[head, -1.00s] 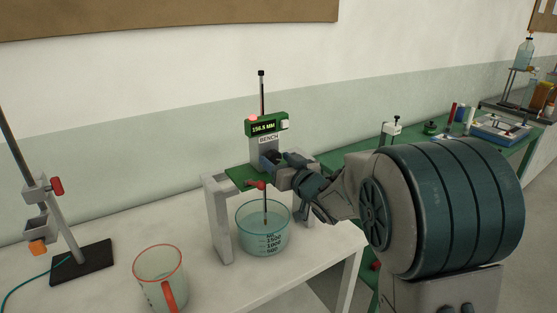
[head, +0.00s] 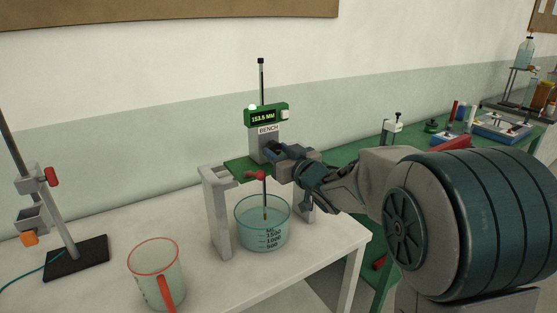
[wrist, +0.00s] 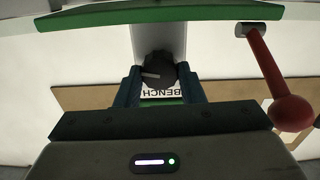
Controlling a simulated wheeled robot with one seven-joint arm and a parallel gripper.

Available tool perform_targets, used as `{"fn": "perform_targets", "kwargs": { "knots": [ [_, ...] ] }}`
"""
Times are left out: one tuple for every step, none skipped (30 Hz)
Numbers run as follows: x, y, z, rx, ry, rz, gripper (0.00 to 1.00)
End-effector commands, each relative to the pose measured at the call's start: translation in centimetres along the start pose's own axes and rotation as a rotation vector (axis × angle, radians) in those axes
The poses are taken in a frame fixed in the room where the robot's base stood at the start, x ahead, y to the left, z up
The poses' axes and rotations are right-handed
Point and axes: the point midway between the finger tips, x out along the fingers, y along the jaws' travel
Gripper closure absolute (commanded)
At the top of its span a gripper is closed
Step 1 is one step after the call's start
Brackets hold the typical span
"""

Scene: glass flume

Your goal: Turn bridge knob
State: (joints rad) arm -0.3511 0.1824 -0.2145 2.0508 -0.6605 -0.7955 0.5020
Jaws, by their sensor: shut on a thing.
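The bridge knob (wrist: 153,72) is a dark round knob with a pale pointer line, on the front of the grey post marked BENCH (head: 268,130). My gripper (wrist: 155,82) is shut on the knob, one finger on each side of it in the wrist view. In the head view my gripper (head: 273,152) hides most of the knob. The green display (head: 264,116) on the post reads 153.5 MM, and a lamp (head: 252,107) at its left end glows green. A thin rod (head: 265,200) hangs from the bridge into the glass beaker.
The glass beaker (head: 262,232) with liquid stands under the bridge. A red lever (head: 256,175) sticks out beside my gripper. A red-rimmed jug (head: 156,272) stands at the front left, and a clamp stand (head: 74,258) at the far left. Bare white table lies between.

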Motion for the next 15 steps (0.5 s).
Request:
{"fn": "perform_targets", "kwargs": {
  "knots": [
    [-0.01,-0.01,0.05,-0.006,0.001,0.0,0.88],
    [-0.01,-0.01,0.01,-0.008,0.0,0.0,0.88],
    [-0.01,-0.01,-0.04,-0.009,0.0,0.0,0.88],
    [-0.01,-0.02,-0.06,-0.009,0.0,0.0,0.88],
    [-0.01,-0.02,-0.07,-0.008,0.0,0.0,0.88],
    [-0.01,-0.02,-0.06,-0.008,0.0,0.0,0.88],
    [-0.01,-0.02,-0.06,-0.008,0.0,0.0,0.88],
    [-0.01,-0.03,-0.06,-0.008,0.0,-0.001,0.88],
    [-0.01,-0.03,-0.06,-0.007,0.0,0.0,0.88],
    [-0.01,-0.03,-0.06,-0.007,0.0,0.0,0.62],
    [-0.01,-0.03,-0.06,-0.007,0.0,0.0,0.54],
    [0.0,-0.03,-0.06,-0.007,0.0,0.0,0.43],
    [0.0,-0.03,-0.06,-0.007,0.0,0.0,0.43],
    [0.0,-0.03,-0.06,-0.007,0.0,0.0,0.43],
    [0.0,-0.03,-0.05,-0.007,-0.001,0.0,0.43]
  ]
}}
